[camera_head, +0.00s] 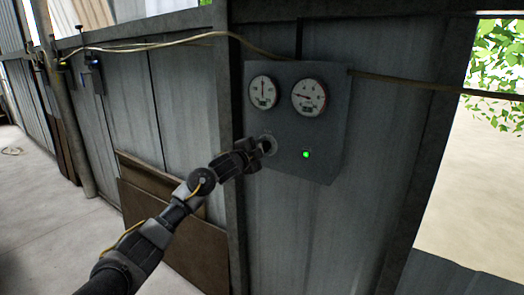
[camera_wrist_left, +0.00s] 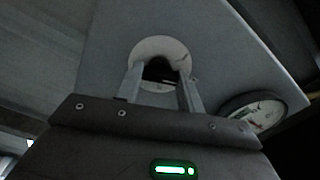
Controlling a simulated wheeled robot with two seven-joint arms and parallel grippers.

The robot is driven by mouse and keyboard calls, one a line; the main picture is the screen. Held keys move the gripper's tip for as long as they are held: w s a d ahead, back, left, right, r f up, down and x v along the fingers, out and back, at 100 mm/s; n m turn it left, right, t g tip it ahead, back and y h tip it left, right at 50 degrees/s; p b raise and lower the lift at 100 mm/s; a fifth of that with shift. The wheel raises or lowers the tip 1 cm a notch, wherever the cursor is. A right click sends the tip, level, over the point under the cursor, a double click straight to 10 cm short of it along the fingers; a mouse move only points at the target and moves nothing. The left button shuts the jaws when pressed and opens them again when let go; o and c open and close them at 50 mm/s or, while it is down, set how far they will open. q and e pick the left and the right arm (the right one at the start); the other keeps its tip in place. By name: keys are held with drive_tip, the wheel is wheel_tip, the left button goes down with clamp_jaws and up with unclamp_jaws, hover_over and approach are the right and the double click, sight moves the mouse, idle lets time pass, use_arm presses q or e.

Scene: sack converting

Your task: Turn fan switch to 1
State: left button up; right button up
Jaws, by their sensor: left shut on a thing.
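The fan switch (camera_head: 268,145) is a round dial at the lower left of a grey panel (camera_head: 328,125) on the metal wall. In the left wrist view its pale round plate (camera_wrist_left: 148,48) and dark knob (camera_wrist_left: 160,70) show between my fingers. My left gripper (camera_head: 262,147) is at the switch; in the left wrist view the gripper (camera_wrist_left: 160,82) has its two fingers on either side of the knob, shut on it. The switch's markings are too small to read. My right gripper is not in view.
Two round gauges (camera_head: 262,92) (camera_head: 309,97) sit above the switch. A green light (camera_head: 306,154) glows to its right. A yellowish cable (camera_head: 400,82) runs along the wall. Brown boards (camera_head: 165,215) lean against the wall at the lower left.

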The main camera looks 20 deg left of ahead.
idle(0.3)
use_arm(q)
drive_tip(key=o, duration=1)
drive_tip(key=shift+s, duration=0.1)
drive_tip(key=s+a+b, duration=0.2)
drive_tip(key=s+b, duration=0.1)
drive_tip(key=s, duration=0.7)
drive_tip(key=shift+s, duration=0.25)
drive_tip(key=shift+d, duration=0.15)
